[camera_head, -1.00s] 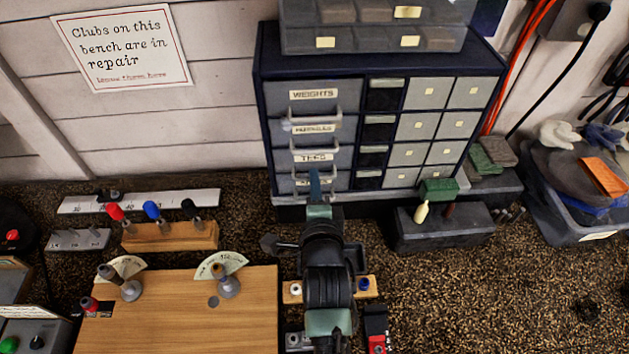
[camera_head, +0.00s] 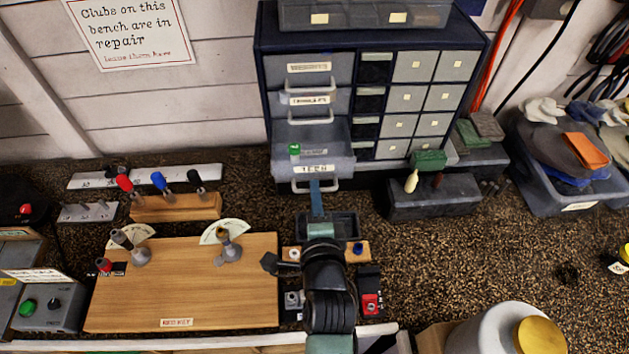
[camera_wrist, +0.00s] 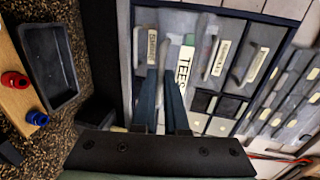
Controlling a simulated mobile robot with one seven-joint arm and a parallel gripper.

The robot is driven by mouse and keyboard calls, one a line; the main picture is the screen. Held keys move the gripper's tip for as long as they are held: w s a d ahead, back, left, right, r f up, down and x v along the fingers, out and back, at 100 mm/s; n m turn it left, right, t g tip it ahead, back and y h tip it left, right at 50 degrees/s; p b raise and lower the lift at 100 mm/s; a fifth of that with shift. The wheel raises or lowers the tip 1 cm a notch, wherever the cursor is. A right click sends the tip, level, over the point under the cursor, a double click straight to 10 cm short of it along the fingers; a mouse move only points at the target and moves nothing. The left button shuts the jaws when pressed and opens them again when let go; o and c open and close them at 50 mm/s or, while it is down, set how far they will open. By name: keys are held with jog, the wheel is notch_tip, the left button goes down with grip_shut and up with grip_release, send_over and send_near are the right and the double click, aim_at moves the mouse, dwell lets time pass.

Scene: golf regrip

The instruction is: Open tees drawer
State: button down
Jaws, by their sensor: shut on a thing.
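The tees drawer (camera_head: 335,170), labelled TEES, stands well out from the dark blue cabinet (camera_head: 262,75), so its inside shows from above. A small green thing (camera_head: 294,150) is visible at its left side. My gripper (camera_head: 316,186) is at the drawer's pale handle (camera_head: 300,186), shut on it. The exact contact on the handle is partly hidden by the fingers.
The weights drawer (camera_head: 308,68) and another labelled drawer (camera_head: 309,99) are above it. A small dark tray (camera_head: 345,222) lies below my gripper. A wooden board with levers (camera_head: 180,285) is at the left, a grey block (camera_head: 435,198) at the right.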

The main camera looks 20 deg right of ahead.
jog(key=shift+w, duration=0.3)
jog(key=c, duration=1)
grip_release()
jog(key=shift+o, duration=0.2)
jog(key=shift+s, duration=0.1)
jog(key=b+v, duration=0.4)
jog(key=v, duration=0.8)
jog(key=shift+s, duration=0.4)
jog(key=shift+a+r, duration=0.15)
jog(key=shift+r, duration=0.05)
